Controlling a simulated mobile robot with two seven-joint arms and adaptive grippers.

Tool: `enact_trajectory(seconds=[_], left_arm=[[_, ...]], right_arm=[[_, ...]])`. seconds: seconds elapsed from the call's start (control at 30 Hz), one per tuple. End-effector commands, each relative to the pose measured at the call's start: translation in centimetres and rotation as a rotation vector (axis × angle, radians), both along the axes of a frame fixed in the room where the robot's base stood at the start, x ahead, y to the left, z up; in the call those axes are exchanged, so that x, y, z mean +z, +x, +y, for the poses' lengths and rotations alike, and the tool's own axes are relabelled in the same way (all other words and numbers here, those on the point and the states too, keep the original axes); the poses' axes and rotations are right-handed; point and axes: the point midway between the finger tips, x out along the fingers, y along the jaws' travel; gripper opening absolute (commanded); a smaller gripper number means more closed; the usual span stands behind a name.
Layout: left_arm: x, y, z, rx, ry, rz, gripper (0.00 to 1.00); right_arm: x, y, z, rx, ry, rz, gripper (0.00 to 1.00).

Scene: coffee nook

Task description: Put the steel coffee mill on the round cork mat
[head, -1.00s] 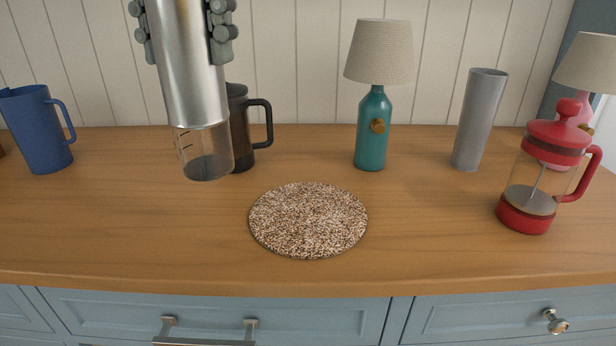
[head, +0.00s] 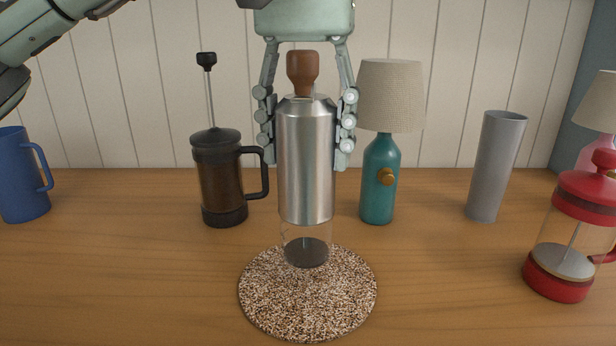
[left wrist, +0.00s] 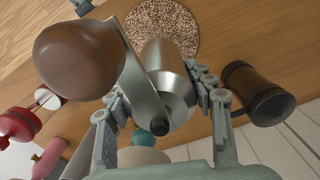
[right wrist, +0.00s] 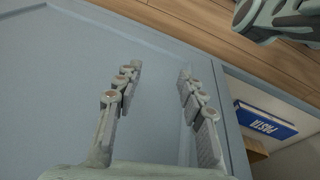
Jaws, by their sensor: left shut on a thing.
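The steel coffee mill (head: 306,165) is upright, with a brown wooden knob on top and a clear lower cup. My left gripper (head: 303,158) comes down from above and is shut on its steel body. In the left wrist view the mill (left wrist: 166,80) sits between the fingers, its brown knob large in front. The round speckled cork mat (head: 307,315) lies on the counter. The mill's base overlaps the mat's back part in the head view; I cannot tell whether it touches. My right gripper (right wrist: 155,95) is open and empty, before a blue-grey cabinet front.
A black French press (head: 222,180) stands left of the mill; a teal lamp (head: 378,185) and grey cylinder (head: 495,165) stand to the right. A red French press (head: 565,240) is at far right, a blue jug (head: 20,180) at far left. Counter beside the mat is clear.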

Motion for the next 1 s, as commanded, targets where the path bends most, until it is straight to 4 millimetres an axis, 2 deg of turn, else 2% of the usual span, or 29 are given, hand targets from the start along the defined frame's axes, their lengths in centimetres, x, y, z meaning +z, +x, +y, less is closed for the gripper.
enact_trajectory(seconds=[0.13, 0.3, 0.4, 0.83, 0.87, 1.0], left_arm=[[-0.7, 0.0, -0.2, 0.001, -0.001, -0.001, 0.00], [-3.1, 0.0, -0.2, 0.001, 0.001, 0.000, 0.00], [-4.0, 0.0, -0.2, 0.001, 0.000, -0.002, 0.00], [-4.3, 0.0, -0.2, 0.001, 0.000, -0.002, 0.00], [-4.4, 0.0, -0.2, 0.001, 0.000, -0.001, 0.56], [-4.3, 0.0, -0.2, 0.001, 0.000, -0.001, 0.73]], right_arm=[[0.2, 0.2, 0.0, -0.002, 0.002, -0.003, 0.40], [0.8, 0.6, 0.1, -0.005, 0.005, -0.010, 0.40], [0.4, 0.3, 0.0, -0.005, 0.003, -0.005, 0.40], [0.4, 0.2, 0.1, -0.005, 0.003, -0.001, 0.40], [0.6, 0.4, 0.2, -0.005, 0.004, -0.004, 0.40], [1.0, 0.7, 0.2, -0.005, 0.005, -0.012, 0.40]])
